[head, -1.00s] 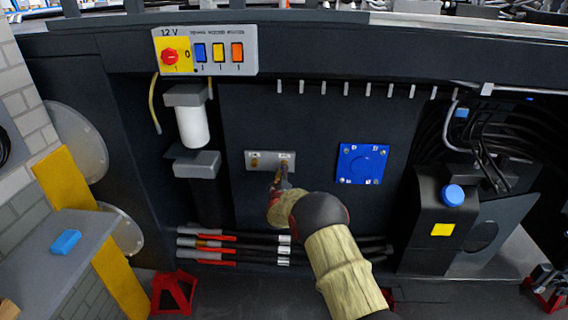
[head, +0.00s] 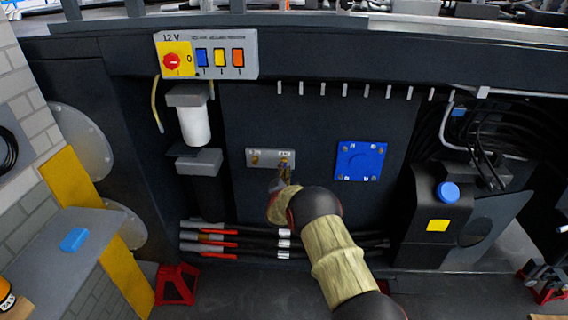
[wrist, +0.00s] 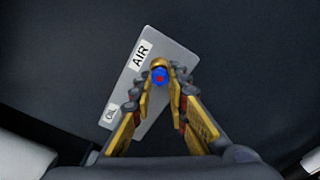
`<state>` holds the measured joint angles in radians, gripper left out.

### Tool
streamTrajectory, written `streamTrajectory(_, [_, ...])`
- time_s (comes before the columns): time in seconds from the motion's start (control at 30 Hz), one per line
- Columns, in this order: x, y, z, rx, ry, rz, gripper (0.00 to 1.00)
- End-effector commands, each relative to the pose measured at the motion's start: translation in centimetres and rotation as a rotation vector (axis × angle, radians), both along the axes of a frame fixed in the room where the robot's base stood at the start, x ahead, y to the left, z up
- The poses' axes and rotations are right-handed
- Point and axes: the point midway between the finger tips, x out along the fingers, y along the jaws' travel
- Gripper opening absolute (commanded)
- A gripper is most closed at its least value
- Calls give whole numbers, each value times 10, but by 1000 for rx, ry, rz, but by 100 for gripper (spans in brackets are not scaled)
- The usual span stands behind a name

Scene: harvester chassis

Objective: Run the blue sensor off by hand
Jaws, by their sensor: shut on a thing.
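My gripper (head: 283,178) reaches the plate's right-hand fitting from below. In the wrist view its two fingertips (wrist: 161,84) are closed around the sensor from both sides. In the head view the fingers mostly hide the sensor. I cannot tell how far it is threaded in.
A blue square plate (head: 360,161) is bolted to the right of the fittings. A white filter (head: 194,126) hangs to the left, below the 12 V switch panel (head: 206,54). Hoses (head: 210,242) run below.

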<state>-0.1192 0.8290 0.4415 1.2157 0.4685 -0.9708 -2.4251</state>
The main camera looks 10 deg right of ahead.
Motion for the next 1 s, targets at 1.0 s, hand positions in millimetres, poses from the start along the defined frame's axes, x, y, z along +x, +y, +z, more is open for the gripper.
streamTrajectory(1.0, [0,0,-2,3,1,0,28])
